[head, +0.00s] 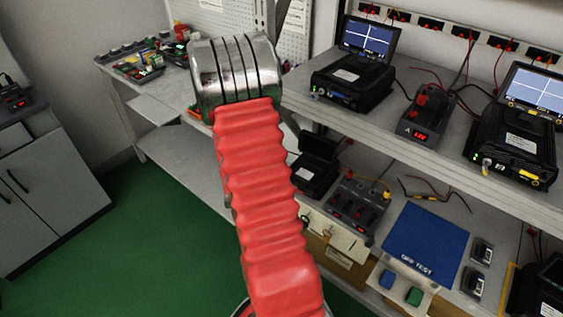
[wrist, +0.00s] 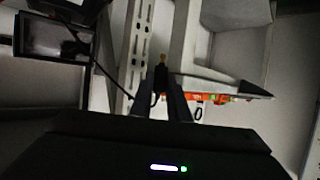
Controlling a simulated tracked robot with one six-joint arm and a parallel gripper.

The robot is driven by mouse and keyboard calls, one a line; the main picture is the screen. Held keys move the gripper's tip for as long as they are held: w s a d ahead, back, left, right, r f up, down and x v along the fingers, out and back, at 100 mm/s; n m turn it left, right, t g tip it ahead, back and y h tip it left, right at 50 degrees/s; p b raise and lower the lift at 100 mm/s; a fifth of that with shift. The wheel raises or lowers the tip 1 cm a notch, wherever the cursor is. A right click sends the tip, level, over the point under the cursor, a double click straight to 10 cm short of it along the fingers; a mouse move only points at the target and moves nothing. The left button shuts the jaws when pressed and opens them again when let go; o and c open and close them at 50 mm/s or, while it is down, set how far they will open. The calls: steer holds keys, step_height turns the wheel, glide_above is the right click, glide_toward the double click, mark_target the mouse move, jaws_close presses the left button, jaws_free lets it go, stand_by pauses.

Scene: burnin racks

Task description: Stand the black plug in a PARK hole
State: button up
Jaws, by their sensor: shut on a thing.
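My gripper (wrist: 173,98) shows in the wrist view, with its two dark fingers pointing up the picture. It is shut on a small dark piece with a brass-coloured tip (wrist: 160,77), which I take for the black plug. Its body is dark and mostly hidden between the fingers. A thin black lead runs from the upper left toward it. In the head view my red-sleeved arm fills the middle and the gripper is hidden. I cannot make out any PARK label or hole in either view.
A shelf rack on the right holds power units (head: 352,80) and a red-terminal supply (head: 427,112). Below lie a blue OFF TEST mat (head: 425,243), a blue piece (head: 387,279) and a green piece (head: 413,296). A bench with a parts tray (head: 139,68) stands behind. The green floor (head: 130,240) is clear.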

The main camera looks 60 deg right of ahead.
steer(key=w+a+r+n+t+y, duration=0.2)
steer(key=w+a+r+n+y, duration=0.1)
steer(key=a, duration=1)
steer(key=w+a+r+n+t+y, duration=0.2)
steer(key=w+a+r+n+y, duration=0.2)
steer(key=w+a, duration=0.4)
steer(key=w+a+r+n+t+y, duration=0.2)
steer(key=w+a+r+n+y, duration=0.2)
steer(key=a, duration=1.6)
steer(key=shift+w+a+r, duration=0.2)
steer(key=shift+w+r, duration=0.45)
steer(key=shift+w, duration=0.6)
